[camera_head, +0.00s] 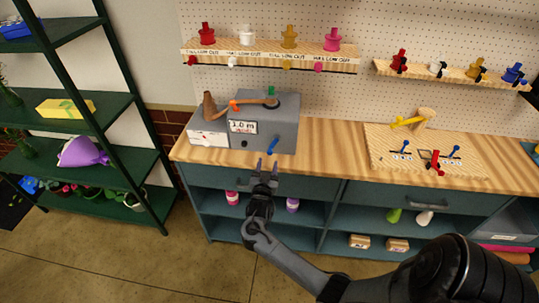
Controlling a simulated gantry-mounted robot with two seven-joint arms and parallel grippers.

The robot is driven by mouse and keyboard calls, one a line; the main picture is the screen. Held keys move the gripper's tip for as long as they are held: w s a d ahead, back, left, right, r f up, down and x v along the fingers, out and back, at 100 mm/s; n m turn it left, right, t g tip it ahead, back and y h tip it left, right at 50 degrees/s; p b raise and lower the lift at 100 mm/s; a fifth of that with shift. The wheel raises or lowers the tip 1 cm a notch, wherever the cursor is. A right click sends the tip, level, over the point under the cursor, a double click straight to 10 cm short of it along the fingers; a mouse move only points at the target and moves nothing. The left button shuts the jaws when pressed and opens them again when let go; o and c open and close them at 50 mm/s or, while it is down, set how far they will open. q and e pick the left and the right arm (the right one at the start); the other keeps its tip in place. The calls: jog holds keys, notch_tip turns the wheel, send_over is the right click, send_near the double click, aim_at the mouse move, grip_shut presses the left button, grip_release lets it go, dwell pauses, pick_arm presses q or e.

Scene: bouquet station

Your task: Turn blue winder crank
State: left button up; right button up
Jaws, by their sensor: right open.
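The grey winder box (265,124) stands on the left part of the wooden counter, with a label reading about "1.0 m" on its front. A small blue crank (273,145) sticks out low on the right of its front face. My right gripper (267,164) is in front of the counter edge, just below the crank in the picture. Its two fingers point up toward the box, spread apart with nothing between them. It looks apart from the crank, though the depth gap is hard to judge. My left gripper is not in view.
A wooden board (380,150) with small levers lies on the right of the counter (330,155). Spool shelves (270,56) hang above. A green rack (100,150) stands at left. Mid-counter is clear.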

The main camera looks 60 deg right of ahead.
aim_at(268, 154)
jog(key=shift+b+x, duration=0.3)
jog(key=shift+x, duration=3.2)
jog(key=shift+c, duration=0.3)
grip_shut()
jog(key=shift+w+r, duration=0.1)
jog(key=shift+w, duration=0.05)
jog(key=shift+a+m+b, duration=0.1)
jog(key=shift+m+b, duration=0.2)
jog(key=shift+m, duration=0.2)
